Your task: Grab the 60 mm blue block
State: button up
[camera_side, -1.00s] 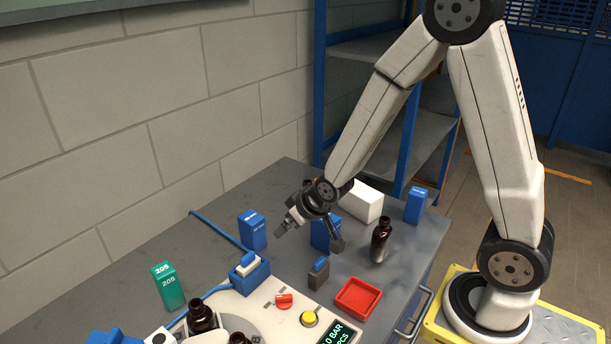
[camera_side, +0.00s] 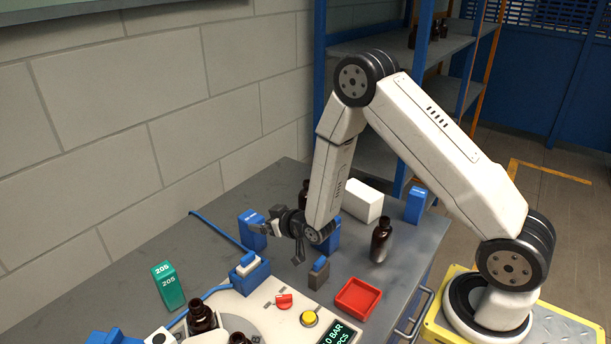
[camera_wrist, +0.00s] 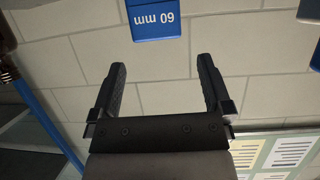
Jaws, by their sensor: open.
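A blue block marked "60 mm" (camera_wrist: 156,20) shows upside down at the top of the wrist view. It lies beyond my fingertips, roughly in line with the gap and apart from both fingers. My gripper (camera_wrist: 161,68) is open with nothing between its fingers. In the side view a blue block (camera_side: 250,231) stands upright on the table just left of my gripper (camera_side: 280,242); it appears to be the same block, but its label is not readable there. Another blue block (camera_side: 335,236) is partly hidden behind my wrist. A third blue block (camera_side: 415,206) stands at the back right.
A white block (camera_side: 361,203) and a brown bottle (camera_side: 381,243) stand right of my gripper. A grey-blue block (camera_side: 319,272) and red tray (camera_side: 358,297) are in front. A green block (camera_side: 168,286) stands left.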

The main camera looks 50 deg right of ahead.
aim_at(251, 217)
jog(key=shift+w, duration=0.1)
jog(key=shift+x, duration=1.2)
jog(key=shift+f, duration=0.1)
jog(key=shift+x, duration=2.55)
jog(key=shift+f, duration=0.1)
grip_shut()
